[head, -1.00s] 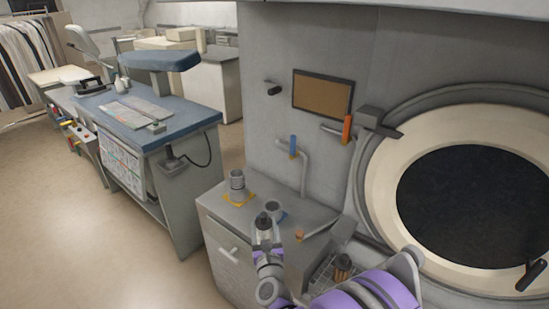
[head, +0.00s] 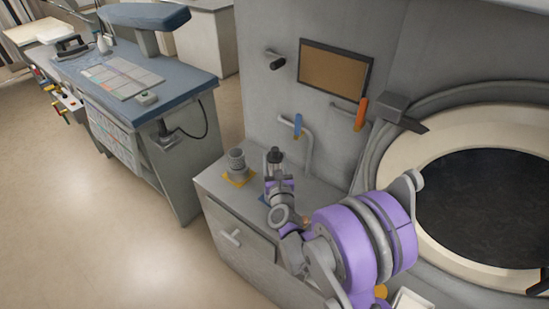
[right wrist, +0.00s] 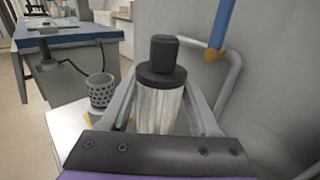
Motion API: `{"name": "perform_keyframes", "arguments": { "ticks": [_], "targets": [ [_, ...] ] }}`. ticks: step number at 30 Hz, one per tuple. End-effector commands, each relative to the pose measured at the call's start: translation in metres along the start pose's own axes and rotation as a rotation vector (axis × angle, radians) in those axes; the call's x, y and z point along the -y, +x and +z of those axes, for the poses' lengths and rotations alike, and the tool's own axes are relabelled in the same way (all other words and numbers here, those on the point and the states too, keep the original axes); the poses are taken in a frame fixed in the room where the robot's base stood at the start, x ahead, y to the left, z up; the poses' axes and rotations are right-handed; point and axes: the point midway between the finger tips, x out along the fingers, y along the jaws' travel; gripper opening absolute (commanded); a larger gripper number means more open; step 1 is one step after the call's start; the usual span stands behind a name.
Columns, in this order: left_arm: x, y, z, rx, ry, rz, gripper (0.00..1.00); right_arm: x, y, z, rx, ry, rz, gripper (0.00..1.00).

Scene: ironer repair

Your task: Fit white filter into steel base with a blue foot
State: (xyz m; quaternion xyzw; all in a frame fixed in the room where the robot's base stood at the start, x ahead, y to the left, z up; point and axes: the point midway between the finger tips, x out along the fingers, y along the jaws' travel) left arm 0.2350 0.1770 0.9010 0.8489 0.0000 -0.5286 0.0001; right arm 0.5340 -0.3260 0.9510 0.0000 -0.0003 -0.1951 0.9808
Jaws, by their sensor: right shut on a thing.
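My right gripper (head: 275,172) is shut on the white filter (right wrist: 160,108), a pale pleated cylinder with a black cap. In the right wrist view it stands upright between the two fingers. In the head view its dark cap (head: 274,155) shows above the gripper, over the grey cabinet top. The steel base with the blue foot is mostly or wholly hidden behind my right gripper and arm, so I cannot tell how the filter's lower end sits relative to it. My left gripper is not in view.
Another perforated steel base (right wrist: 102,90) with a yellow foot stands left of the filter; it shows in the head view (head: 237,162). Behind are a pipe with a blue handle (head: 298,125) and an orange handle (head: 361,113). A round machine opening (head: 480,200) lies right.

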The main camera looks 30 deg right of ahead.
Motion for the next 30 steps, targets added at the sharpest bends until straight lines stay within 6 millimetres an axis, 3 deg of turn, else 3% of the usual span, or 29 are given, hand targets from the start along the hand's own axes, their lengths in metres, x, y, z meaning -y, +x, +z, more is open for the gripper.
{"name": "perform_keyframes", "arguments": {
  "ticks": [8, 24, 30],
  "targets": [
    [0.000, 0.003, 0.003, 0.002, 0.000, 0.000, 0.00, 0.000, -0.001, -0.004, -0.001, 0.000, 0.000, 0.01],
    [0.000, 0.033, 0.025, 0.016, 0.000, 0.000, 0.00, 0.000, -0.001, -0.050, -0.001, 0.000, 0.000, 0.01],
    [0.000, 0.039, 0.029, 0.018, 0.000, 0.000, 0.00, 0.000, -0.001, -0.058, 0.000, -0.001, 0.000, 0.01]
  ]
}}
